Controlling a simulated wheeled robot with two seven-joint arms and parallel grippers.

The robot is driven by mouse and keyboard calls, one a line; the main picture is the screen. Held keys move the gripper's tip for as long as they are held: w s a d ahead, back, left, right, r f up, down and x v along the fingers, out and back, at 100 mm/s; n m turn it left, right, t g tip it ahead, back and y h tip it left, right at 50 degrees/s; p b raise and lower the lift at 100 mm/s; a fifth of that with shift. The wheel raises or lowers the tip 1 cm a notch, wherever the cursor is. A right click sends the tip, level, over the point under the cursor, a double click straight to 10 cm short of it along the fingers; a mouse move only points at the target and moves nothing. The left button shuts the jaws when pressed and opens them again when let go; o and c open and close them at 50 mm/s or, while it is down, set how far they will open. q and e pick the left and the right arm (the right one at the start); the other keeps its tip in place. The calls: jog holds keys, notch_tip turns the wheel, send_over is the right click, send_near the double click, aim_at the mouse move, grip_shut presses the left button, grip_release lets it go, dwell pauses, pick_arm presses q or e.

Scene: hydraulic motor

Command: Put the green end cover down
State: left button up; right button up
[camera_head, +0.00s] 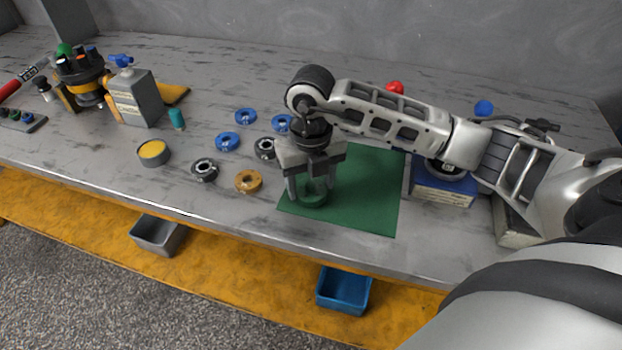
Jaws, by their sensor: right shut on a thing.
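The green end cover (313,200) is a round green piece between the fingers of my right gripper (309,190). The gripper points down and is shut on the cover, at the left part of the green mat (372,205). The fingers and palm hide part of the cover. I cannot tell whether the cover touches the mat. My left gripper does not show in the head view.
Several blue rings (228,141), dark bearings (204,169) and an orange ring (248,181) lie left of the mat. A yellow-topped tin (153,152) stands farther left. A blue box (442,192) stands right of the mat. Bins (343,290) sit below the bench.

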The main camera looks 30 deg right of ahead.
aim_at(311, 184)
jog(key=shift+f, duration=0.15)
jog(key=o, duration=1.2)
jog(key=shift+r, duration=0.2)
notch_tip(311, 184, up, 12)
jog(key=shift+s, duration=0.1)
